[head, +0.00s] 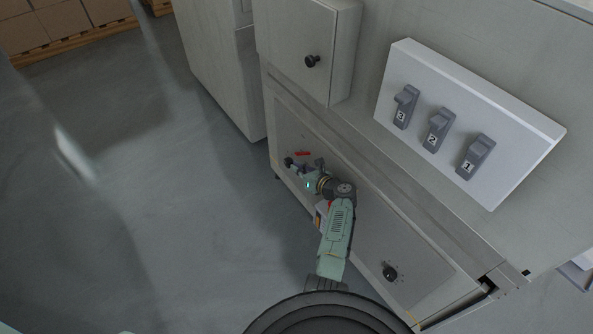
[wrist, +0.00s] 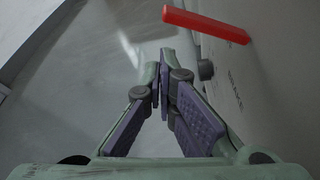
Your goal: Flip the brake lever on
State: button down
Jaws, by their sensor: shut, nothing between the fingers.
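The red brake lever (head: 301,154) is a short bar on the front panel of the lower cabinet, lying nearly level. In the wrist view the red lever (wrist: 205,25) is a bar sloping down to the right, just beyond and above the fingertips. My gripper (head: 295,166) is close in front of the panel, just below the lever in the head view. In the wrist view my gripper (wrist: 164,76) has its purple-padded fingers together with nothing between them. A gap shows between fingertips and lever in that view. The lever's mounting is not clear.
Another knob (head: 390,272) is at the panel's lower right. Floor at left is clear.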

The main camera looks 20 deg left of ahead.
jog(key=shift+r+p, duration=0.8)
jog(key=shift+r, duration=0.15)
